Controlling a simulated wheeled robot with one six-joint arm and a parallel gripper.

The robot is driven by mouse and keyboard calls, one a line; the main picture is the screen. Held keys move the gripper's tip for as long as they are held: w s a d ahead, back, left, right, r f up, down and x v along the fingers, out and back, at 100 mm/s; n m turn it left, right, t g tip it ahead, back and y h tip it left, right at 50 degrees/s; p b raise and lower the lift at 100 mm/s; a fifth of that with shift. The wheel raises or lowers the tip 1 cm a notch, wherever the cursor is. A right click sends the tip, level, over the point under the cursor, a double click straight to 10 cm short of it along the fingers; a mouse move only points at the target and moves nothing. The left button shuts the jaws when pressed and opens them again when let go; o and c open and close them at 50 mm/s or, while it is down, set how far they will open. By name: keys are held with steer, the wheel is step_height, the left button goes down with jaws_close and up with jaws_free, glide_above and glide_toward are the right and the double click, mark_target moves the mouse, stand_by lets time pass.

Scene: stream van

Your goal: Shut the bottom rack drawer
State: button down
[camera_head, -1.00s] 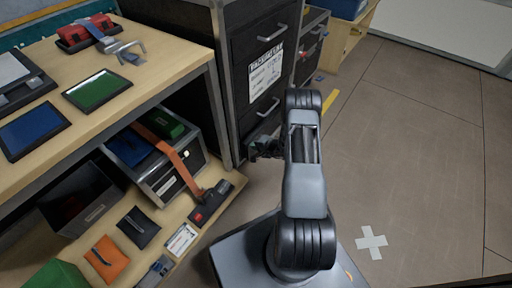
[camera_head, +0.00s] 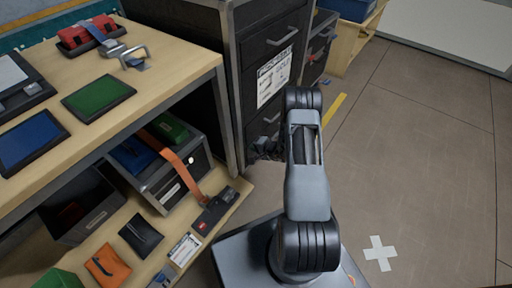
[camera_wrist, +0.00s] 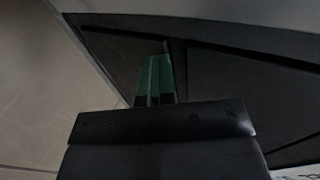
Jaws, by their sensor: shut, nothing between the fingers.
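The rack is a dark cabinet (camera_head: 242,70) with a grey frame, in the upper middle of the head view. It has a bar handle (camera_head: 282,33) high up, a white label below, and a lower handle (camera_head: 271,118). My gripper (camera_head: 257,151) is low at the rack's front, partly hidden by my arm. In the wrist view my green fingers (camera_wrist: 155,80) are together and empty, pointing at dark panels (camera_wrist: 250,95) of the rack's front. The bottom drawer is mostly hidden behind my arm and gripper. I cannot tell how far it stands out or whether the fingers touch it.
A wooden workbench (camera_head: 160,75) with a loaded lower shelf is at left. A black device (camera_head: 217,210) lies near that shelf's right end, close to my base. Another cabinet (camera_head: 317,45) stands beyond the rack. The floor (camera_head: 420,130) at right is clear.

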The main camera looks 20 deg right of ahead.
steer(key=s+f+p+v, duration=0.1)
steer(key=p+v, duration=0.2)
steer(key=v, duration=1)
steer(key=shift+d+f, duration=0.3)
steer(key=shift+d, duration=0.05)
